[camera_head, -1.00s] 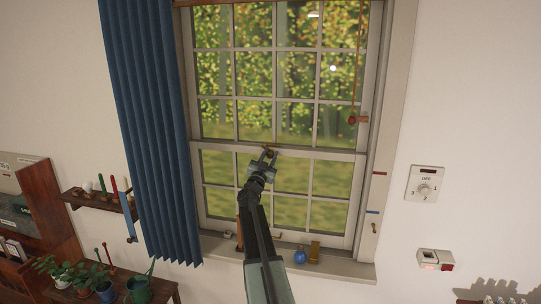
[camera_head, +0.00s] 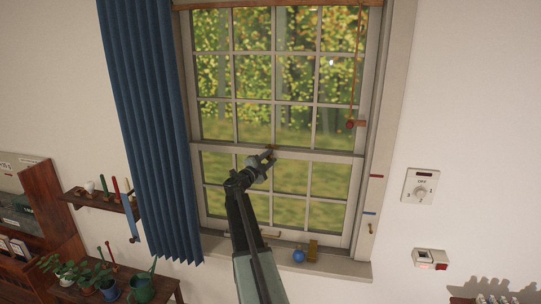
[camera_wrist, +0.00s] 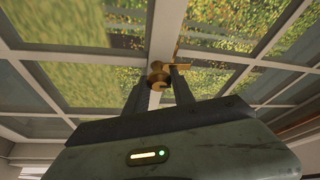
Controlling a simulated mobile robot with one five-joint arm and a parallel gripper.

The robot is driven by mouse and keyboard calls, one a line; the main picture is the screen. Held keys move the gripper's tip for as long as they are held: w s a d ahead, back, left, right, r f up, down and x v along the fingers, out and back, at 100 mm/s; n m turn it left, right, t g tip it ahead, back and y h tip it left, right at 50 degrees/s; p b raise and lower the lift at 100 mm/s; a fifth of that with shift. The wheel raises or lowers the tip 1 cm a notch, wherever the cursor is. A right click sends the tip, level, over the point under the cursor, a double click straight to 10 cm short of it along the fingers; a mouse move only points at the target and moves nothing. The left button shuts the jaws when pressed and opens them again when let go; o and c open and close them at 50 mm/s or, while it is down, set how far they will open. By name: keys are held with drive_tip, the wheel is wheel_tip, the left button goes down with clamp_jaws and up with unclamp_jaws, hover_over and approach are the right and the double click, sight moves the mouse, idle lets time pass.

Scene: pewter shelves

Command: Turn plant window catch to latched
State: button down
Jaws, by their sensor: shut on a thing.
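The plant window catch (camera_wrist: 157,74) is a small brass fitting on the window's middle rail, with a round knob and a short lever pointing right in the wrist view. It shows as a tiny brown spot (camera_head: 269,147) in the head view. My gripper (camera_wrist: 160,88) has one finger either side of the catch's brass part and is shut on it. In the head view my gripper (camera_head: 267,155) reaches the middle rail from the lower left. The fingers hide part of the catch.
The sash window (camera_head: 275,155) has many panes. A blue curtain (camera_head: 153,130) hangs left of it. A red cord pull (camera_head: 350,124) hangs at right. A blue round object (camera_head: 299,256) and a yellow block (camera_head: 313,250) stand on the sill. A dial panel (camera_head: 421,187) is on the right wall.

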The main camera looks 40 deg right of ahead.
drive_tip(key=shift+m+p, duration=0.3)
drive_tip(key=shift+m, duration=0.3)
drive_tip(key=shift+g, duration=0.3)
drive_tip(key=c, duration=1.1)
unclamp_jaws()
drive_tip(key=shift+a, duration=0.1)
drive_tip(key=v, duration=0.7)
drive_tip(key=shift+s+a+b, duration=0.1)
drive_tip(key=shift+a+b, duration=0.2)
drive_tip(key=shift+a, duration=0.1)
